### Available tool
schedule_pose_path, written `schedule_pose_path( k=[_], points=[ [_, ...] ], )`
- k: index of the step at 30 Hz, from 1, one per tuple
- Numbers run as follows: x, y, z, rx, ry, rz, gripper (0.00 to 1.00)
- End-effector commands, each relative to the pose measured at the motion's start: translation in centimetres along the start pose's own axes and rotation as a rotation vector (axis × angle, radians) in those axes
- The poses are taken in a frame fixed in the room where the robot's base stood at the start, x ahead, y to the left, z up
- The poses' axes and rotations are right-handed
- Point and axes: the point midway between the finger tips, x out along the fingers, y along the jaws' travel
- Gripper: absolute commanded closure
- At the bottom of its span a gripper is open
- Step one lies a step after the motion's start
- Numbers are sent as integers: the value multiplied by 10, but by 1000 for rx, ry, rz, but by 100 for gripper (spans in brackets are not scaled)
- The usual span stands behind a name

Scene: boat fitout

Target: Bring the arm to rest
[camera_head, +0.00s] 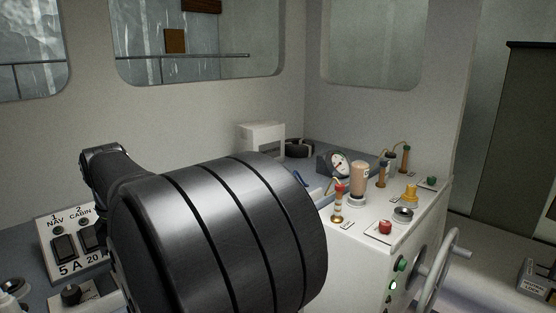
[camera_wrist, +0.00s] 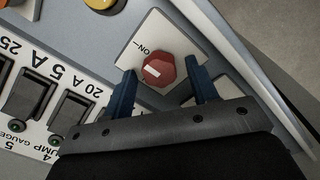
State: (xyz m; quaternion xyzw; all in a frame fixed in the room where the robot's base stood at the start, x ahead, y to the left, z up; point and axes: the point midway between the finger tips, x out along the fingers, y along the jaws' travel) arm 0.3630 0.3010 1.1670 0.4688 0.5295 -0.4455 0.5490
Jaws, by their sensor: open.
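My arm (camera_head: 220,235) fills the lower middle of the head view as large dark cylindrical links and hides much of the console. My gripper (camera_wrist: 165,92) shows in the wrist view as two blue fingers set apart. A red knob (camera_wrist: 158,70) on a white plate marked ON lies between or just beyond the fingertips. I cannot tell whether the fingers touch it. The gripper is not clearly visible in the head view.
A switch panel (camera_head: 62,250) stands at left; its black rocker switches (camera_wrist: 27,93) also show in the wrist view.

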Motion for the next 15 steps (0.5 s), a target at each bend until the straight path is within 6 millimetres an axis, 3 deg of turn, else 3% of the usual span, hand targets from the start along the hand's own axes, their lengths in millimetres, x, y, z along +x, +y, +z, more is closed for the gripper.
schedule_pose_path(
  k=[13, 15],
  points=[
    [0, 0, 0, -47, 2, 0, 47],
    [0, 0, 0, -46, 2, 0, 35]
  ],
)
